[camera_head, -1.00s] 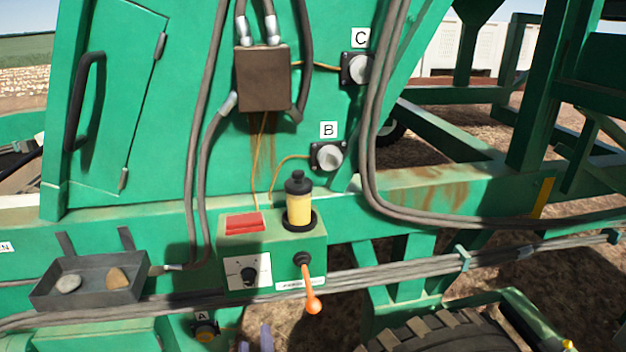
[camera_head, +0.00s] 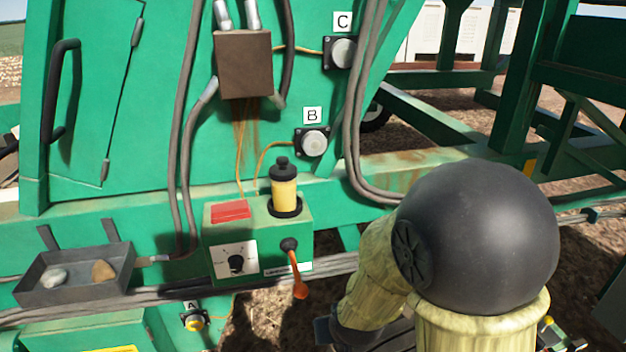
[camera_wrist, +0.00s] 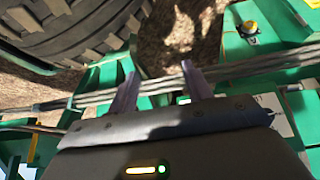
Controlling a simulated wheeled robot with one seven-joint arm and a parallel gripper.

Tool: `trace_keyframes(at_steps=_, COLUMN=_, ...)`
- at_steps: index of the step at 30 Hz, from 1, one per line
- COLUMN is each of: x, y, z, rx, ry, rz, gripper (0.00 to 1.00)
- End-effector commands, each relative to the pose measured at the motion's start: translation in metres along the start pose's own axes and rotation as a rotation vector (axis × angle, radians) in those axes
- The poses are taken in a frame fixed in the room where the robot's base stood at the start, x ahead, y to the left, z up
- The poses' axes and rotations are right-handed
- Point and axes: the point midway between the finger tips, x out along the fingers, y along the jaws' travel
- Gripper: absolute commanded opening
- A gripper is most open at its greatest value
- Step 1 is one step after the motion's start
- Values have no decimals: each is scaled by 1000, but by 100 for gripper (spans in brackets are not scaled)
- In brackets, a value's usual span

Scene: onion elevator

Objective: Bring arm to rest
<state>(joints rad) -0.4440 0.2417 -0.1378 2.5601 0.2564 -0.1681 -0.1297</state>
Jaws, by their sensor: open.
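My arm fills the lower right of the head view, with a large black joint and pale yellow links. My gripper (camera_wrist: 158,88) shows in the wrist view, its two fingers apart with nothing between them. The fingers point toward a bundle of grey cables and the ground beyond. In the head view the gripper's fingers cannot be made out. The green control box (camera_head: 258,238) with a red cover, a yellow and black cylinder (camera_head: 284,190) and an orange-tipped lever (camera_head: 298,285) hanging down is left of my arm.
A grey tray (camera_head: 74,288) with two stones is at the left. Knobs B (camera_head: 314,143) and C (camera_head: 342,53) are on the green panel, and knob A (camera_head: 194,322) is below. A big tyre (camera_wrist: 75,30) is close to the fingers in the wrist view.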

Motion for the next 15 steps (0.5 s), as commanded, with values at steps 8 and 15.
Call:
trace_keyframes(at_steps=8, x=-47, y=59, z=29, rx=119, ry=-173, rz=15, gripper=50)
trace_keyframes(at_steps=15, x=-75, y=87, z=52, rx=172, ry=-273, rz=55, gripper=50)
